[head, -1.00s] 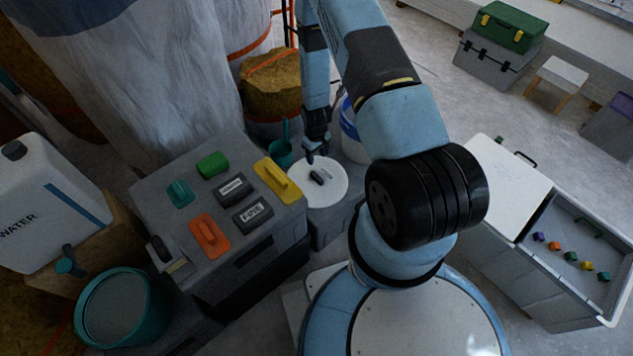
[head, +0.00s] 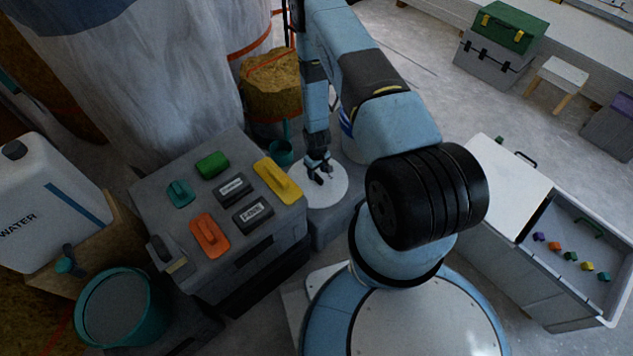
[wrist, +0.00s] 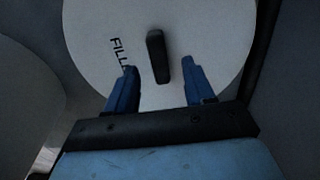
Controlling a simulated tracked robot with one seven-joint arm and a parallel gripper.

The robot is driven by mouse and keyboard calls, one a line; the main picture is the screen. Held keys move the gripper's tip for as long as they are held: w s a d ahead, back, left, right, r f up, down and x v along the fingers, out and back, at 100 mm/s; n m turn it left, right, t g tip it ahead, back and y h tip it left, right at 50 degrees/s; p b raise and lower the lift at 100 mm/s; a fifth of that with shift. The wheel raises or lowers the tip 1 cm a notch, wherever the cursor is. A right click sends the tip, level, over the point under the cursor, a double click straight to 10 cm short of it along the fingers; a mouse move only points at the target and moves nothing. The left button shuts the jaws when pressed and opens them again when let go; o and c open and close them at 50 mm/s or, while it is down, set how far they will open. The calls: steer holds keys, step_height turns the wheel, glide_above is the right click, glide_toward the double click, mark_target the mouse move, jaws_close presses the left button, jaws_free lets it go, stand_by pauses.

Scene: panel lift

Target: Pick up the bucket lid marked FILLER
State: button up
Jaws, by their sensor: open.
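The bucket lid (head: 330,199) is a round white disc lying flat to the right of the grey case. In the wrist view the lid (wrist: 210,30) carries dark lettering reading "FILL", the rest hidden behind my left finger. A dark bar handle (wrist: 158,56) stands in the lid's middle. My gripper (wrist: 160,80) is open, with one blue finger on each side of the handle's near end and gaps on both sides. In the head view my gripper (head: 320,177) is over the lid and covers most of the handle. I cannot tell the height of the fingertips above the lid.
The grey case (head: 225,270) at left holds coloured floats and labelled blocks. A teal cup (head: 281,152) stands behind the lid, and a white bucket (head: 354,148) stands close at its right. A dark edge (wrist: 262,50) runs along the lid's right in the wrist view.

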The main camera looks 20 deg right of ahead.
mark_target(317, 176)
steer(key=shift+f, duration=1.55)
steer(key=shift+c, duration=0.3)
jaws_close()
